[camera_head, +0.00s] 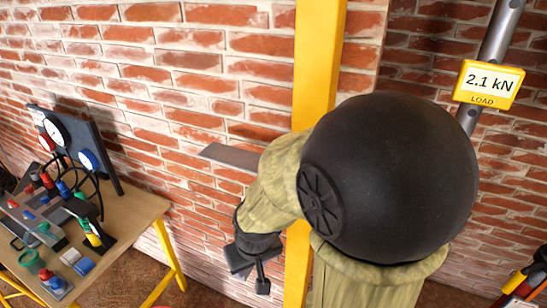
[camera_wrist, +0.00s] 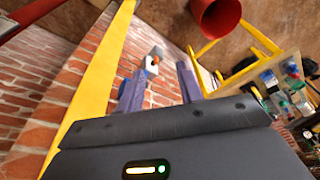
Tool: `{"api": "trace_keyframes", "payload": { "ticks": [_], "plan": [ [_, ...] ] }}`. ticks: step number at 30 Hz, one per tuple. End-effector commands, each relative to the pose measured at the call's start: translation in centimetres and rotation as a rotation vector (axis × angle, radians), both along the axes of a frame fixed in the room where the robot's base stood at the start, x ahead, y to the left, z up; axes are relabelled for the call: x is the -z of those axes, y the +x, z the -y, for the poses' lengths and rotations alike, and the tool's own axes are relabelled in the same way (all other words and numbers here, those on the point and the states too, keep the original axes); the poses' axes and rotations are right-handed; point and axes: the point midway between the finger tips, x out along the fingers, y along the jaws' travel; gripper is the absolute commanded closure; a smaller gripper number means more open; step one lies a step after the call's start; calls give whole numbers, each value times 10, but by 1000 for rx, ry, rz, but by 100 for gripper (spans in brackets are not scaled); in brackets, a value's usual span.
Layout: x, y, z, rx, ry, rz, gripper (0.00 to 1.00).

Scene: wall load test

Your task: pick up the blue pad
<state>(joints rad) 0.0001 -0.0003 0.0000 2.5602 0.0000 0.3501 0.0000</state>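A small blue pad (camera_head: 84,266) with a pale edge lies near the front edge of the wooden table (camera_head: 128,232) at left in the head view. A paler block (camera_head: 70,256) sits right beside it. My gripper (camera_head: 250,276) hangs well to the right of the table, by the wall and the yellow post. In the wrist view my gripper (camera_wrist: 160,84) has its two fingers apart, and I see nothing held. The table top (camera_wrist: 290,68) shows at the right edge there, too small to pick out the pad for certain.
Gauges on a dark panel (camera_head: 90,145) and several small coloured parts crowd the table. A yellow post (camera_head: 318,60) stands before the brick wall. A load display (camera_head: 488,85) reads 2.1 kN. A red cylinder (camera_wrist: 215,15) is at the top of the wrist view.

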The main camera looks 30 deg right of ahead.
Motion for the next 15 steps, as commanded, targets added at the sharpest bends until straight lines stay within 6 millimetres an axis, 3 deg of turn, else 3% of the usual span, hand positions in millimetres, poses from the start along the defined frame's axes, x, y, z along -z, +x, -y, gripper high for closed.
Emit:
{"api": "trace_keyframes", "payload": {
  "ticks": [4,8,10,15],
  "plan": [
    [0,0,0,0,0,0,64],
    [-4,4,1,9,0,2,38],
    [-13,10,2,30,2,4,25],
    [-63,45,10,152,0,14,25]
  ]
}}
